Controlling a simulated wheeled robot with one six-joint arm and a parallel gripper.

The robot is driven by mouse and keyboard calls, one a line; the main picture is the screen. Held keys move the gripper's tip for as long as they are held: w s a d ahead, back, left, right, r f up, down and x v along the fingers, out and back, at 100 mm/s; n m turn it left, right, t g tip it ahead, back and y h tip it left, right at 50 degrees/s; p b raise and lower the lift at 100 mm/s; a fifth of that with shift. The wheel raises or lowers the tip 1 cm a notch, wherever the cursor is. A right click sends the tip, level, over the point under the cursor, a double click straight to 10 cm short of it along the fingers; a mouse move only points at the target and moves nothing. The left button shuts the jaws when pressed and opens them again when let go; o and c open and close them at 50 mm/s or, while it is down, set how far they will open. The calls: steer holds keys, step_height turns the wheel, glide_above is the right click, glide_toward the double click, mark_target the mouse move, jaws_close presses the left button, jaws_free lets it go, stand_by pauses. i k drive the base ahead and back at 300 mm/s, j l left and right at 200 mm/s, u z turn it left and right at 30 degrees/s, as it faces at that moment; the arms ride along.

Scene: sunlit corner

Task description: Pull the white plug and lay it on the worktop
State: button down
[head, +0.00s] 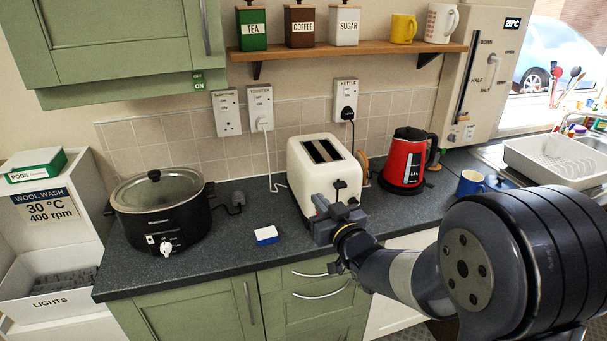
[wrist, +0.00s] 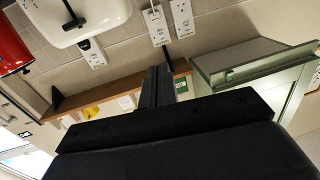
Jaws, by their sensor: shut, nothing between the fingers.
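The white plug (head: 263,123) sits in the toaster's wall socket (head: 259,104), the middle one of three. A white cord hangs from it to the worktop (head: 222,244). My gripper (head: 319,204) is in front of the white toaster (head: 325,168), well below and to the right of the plug, and apart from it. Its fingers (wrist: 156,84) are together and hold nothing. The toaster socket (wrist: 155,24) shows small at the top of the tilted wrist view; the plug is hard to make out there.
A black plug (head: 348,113) is in the kettle socket (head: 345,92). Another dark plug (head: 238,199) lies by the slow cooker (head: 160,210). A blue-and-white box (head: 266,236) lies near the front edge. The red kettle (head: 405,160) stands right of the toaster. A shelf (head: 345,49) runs above the sockets.

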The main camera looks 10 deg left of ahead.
mark_target(263, 123)
steer(key=i+j, duration=0.25)
steer(key=j, duration=0.15)
steer(key=i+j+z, duration=0.1)
steer(key=j, duration=0.25)
steer(key=i+j+z, duration=0.1)
steer(key=i+j, duration=0.4)
steer(key=j, duration=0.35)
